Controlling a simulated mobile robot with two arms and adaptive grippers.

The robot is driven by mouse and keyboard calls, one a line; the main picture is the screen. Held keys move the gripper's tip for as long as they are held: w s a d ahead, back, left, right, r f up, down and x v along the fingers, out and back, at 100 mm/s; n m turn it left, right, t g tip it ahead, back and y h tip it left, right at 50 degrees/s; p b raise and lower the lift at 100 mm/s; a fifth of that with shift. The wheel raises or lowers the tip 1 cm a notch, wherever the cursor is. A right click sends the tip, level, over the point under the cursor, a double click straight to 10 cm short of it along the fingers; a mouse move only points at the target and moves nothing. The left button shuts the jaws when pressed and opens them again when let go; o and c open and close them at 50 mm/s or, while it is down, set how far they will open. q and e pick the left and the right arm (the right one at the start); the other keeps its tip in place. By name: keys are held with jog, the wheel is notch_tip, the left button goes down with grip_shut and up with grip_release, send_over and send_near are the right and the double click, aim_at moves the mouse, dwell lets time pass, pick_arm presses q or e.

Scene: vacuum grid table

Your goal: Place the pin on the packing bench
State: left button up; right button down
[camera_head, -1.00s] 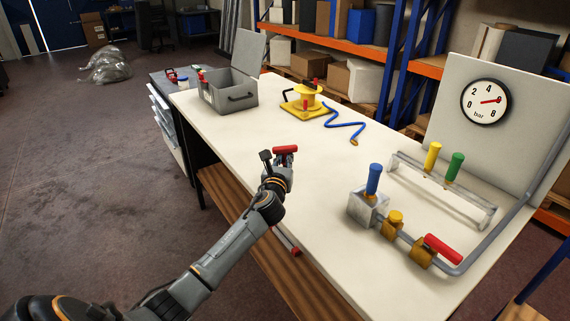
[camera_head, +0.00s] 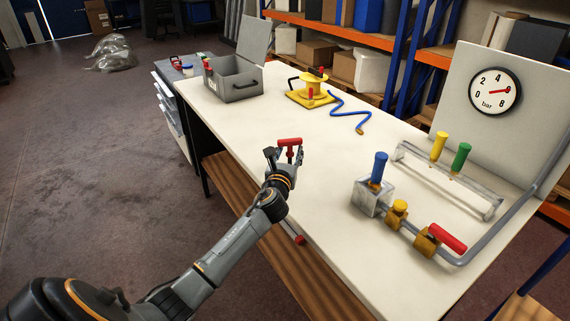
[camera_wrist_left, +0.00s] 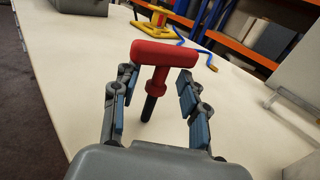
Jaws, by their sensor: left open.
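The pin has a red T-shaped handle and a dark shaft. In the head view the pin (camera_head: 289,142) is at the near edge of the white packing bench (camera_head: 330,190). My left gripper (camera_head: 284,156) is open there, with its fingers apart around the pin. In the left wrist view the pin (camera_wrist_left: 163,53) is between the open fingers of the left gripper (camera_wrist_left: 158,92), with visible gaps on both sides. Its shaft points down and leans slightly. I cannot tell whether the tip touches the bench. My right gripper is not in view.
A grey open box (camera_head: 235,83), a yellow device (camera_head: 311,95) and a blue hose (camera_head: 350,115) are at the far end. A valve pipe (camera_head: 430,240), a peg rack (camera_head: 450,180) and a gauge panel (camera_head: 485,130) are at the right. The middle of the bench is clear.

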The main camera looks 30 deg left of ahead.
pick_arm(q)
jog(key=v, duration=1)
jog(key=shift+s, duration=0.35)
